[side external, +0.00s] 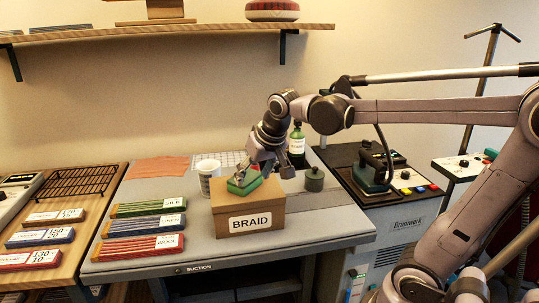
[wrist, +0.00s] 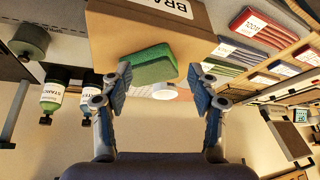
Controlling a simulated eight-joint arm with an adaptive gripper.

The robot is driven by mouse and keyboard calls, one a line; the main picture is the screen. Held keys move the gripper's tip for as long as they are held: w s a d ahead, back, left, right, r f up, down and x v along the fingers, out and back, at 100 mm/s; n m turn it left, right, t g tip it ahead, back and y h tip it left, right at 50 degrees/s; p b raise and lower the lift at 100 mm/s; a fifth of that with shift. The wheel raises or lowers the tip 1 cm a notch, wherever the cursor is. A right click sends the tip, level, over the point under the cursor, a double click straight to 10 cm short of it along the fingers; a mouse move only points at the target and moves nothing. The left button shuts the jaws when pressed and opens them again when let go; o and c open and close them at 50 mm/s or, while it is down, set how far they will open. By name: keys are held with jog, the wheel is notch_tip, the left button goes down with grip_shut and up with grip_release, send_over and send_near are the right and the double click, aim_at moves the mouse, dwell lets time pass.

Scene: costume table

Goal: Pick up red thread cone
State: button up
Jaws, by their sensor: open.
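A green block (side external: 243,184) lies on top of the box, close to the gripper in the side view. In the wrist view the green block (wrist: 152,64) shows beyond and between the fingertips. Whether a finger touches it I cannot tell.
A white cup (side external: 208,177) stands behind the box at left. Labelled bundles (side external: 147,226) lie to the left. A dark cylinder (side external: 314,180) and a green bottle (side external: 297,147) stand right of the box. An iron (side external: 370,172) is farther right. A shelf (side external: 165,33) hangs above.

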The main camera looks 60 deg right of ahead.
jog(key=w+d+r+m+g+h, duration=0.15)
jog(key=w+d+m, duration=0.35)
jog(key=w+d, duration=0.5)
jog(key=w+d+f+m+g, duration=0.1)
jog(key=w+d+f, duration=0.1)
jog(key=d+f, duration=0.1)
jog(key=w+d+f+m, duration=0.2)
jog(key=d, duration=0.3)
jog(key=w+d+f+m+g+h, duration=0.1)
jog(key=d+f+m, duration=0.1)
jog(key=d+f, duration=0.1)
jog(key=shift+w+d+f+g, duration=0.35)
jog(key=shift+w+d, duration=0.05)
jog(key=shift+d, duration=0.05)
jog(key=shift+w+a+x, duration=0.15)
jog(key=shift+x, duration=1.25)
jog(key=shift+w+a+x, duration=0.1)
jog(key=shift+a+x, duration=0.05)
jog(key=shift+x, duration=1.2)
jog(key=shift+f, duration=0.1)
jog(key=c, duration=1.3)
